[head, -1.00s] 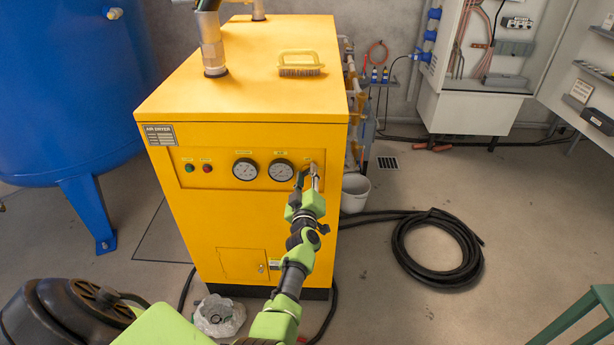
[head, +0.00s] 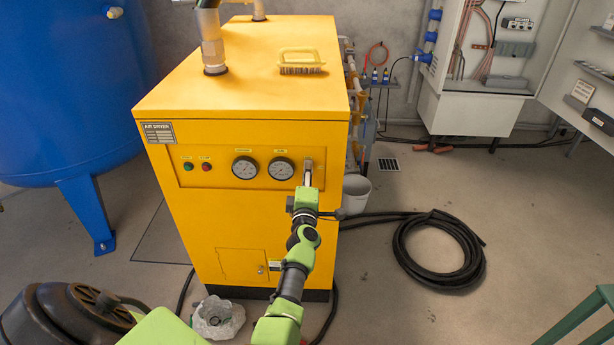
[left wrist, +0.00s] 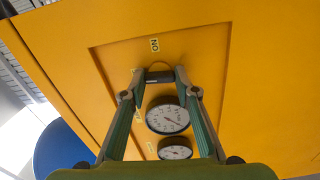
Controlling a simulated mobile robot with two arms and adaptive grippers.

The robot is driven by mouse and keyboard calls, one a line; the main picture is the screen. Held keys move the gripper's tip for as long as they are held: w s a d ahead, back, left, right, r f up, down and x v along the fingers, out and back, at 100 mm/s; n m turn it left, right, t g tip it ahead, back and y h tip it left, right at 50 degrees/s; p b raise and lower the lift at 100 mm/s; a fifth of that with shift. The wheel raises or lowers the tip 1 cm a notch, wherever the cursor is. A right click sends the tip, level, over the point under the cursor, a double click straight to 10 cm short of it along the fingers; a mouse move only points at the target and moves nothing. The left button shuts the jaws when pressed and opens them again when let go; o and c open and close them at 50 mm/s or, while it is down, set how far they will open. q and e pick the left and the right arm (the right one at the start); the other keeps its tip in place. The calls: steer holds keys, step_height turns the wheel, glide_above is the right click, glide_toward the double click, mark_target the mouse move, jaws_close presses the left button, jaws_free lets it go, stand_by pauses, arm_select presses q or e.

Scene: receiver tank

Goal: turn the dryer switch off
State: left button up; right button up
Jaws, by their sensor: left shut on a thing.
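The yellow air dryer (head: 240,220) stands in the middle of the head view. Its front panel has two round gauges, a green and a red button, and the switch at the right end. My left gripper (head: 308,172) is at that right end and covers most of the switch in the head view. The switch's exact position is hard to make out. My right gripper does not show.
A brush (head: 300,62) and a pipe (head: 212,45) are on the dryer's top. A blue tank (head: 70,90) stands at the left. An open electrical cabinet (head: 475,80) is at the back right.

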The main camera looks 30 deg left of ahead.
arm_select(q)
steer(key=shift+w+r+n, duration=0.1)
steer(key=shift+r+n, duration=0.05)
steer(key=shift+n, duration=0.35)
steer(key=shift+r, duration=0.1)
steer(key=o, duration=1.1)
steer(key=shift+w+d, duration=0.1)
steer(key=shift+f, duration=0.2)
